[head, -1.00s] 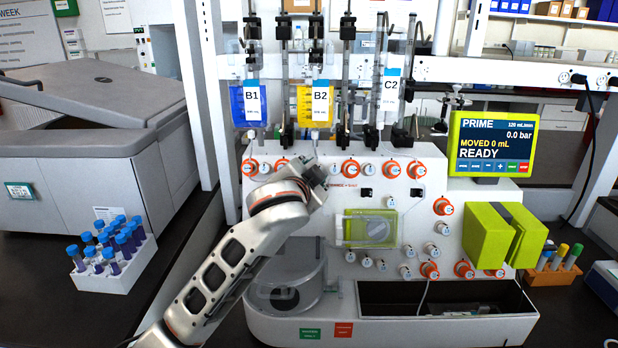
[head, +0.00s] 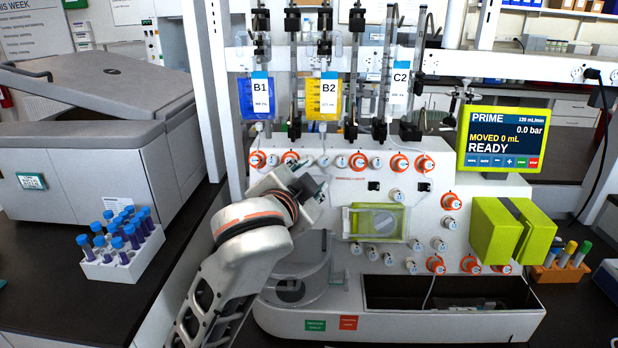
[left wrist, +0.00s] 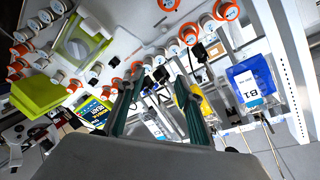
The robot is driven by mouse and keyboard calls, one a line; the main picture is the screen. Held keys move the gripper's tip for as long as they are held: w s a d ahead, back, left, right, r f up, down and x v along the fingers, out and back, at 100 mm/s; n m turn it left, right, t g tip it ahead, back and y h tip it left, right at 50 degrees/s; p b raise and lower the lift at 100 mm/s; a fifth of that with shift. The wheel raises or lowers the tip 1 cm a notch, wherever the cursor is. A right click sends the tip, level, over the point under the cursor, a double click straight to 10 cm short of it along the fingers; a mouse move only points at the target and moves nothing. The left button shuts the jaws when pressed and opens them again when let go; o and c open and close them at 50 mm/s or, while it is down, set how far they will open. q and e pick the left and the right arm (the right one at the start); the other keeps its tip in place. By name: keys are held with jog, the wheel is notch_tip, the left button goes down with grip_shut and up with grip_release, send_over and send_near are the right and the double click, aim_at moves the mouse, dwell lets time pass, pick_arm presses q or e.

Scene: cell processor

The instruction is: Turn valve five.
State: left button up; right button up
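The cell processor (head: 330,180) is a white machine with orange-ringed and plain white round valves. Its upper row includes an orange-ringed valve (head: 358,161), with more orange-ringed ones (head: 399,163) to the right. Numbers on the valves are too small to read, so I cannot tell which is valve five. My left gripper (head: 316,183) is in front of the panel, just below the left part of the upper row, and hides part of it. In the left wrist view, its two green-grey fingers (left wrist: 155,88) stand apart with nothing between them. My right gripper is not in view.
Hanging bags B1 (head: 260,100), B2 (head: 328,100) and C2 (head: 399,95) are above the valves. A screen (head: 500,140) reads PRIME, READY. A green block (head: 496,232) juts out at right. A tube rack (head: 122,260) stands on the left bench.

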pick_arm(q)
jog(key=s+d+r+m+t+h, duration=0.1)
jog(key=s+d+r+m+h, duration=0.1)
jog(key=d+r+m+h, duration=0.45)
jog(key=s+d+r+m+h, duration=0.1)
jog(key=s+d+r+h, duration=0.15)
jog(key=d, duration=0.65)
jog(key=m+g+y, duration=0.1)
jog(key=m+g, duration=0.4)
jog(key=g, duration=0.1)
send_near(325, 162)
jog(key=x, duration=0.8)
jog(key=shift+w+d, duration=0.15)
jog(key=shift+w, duration=0.05)
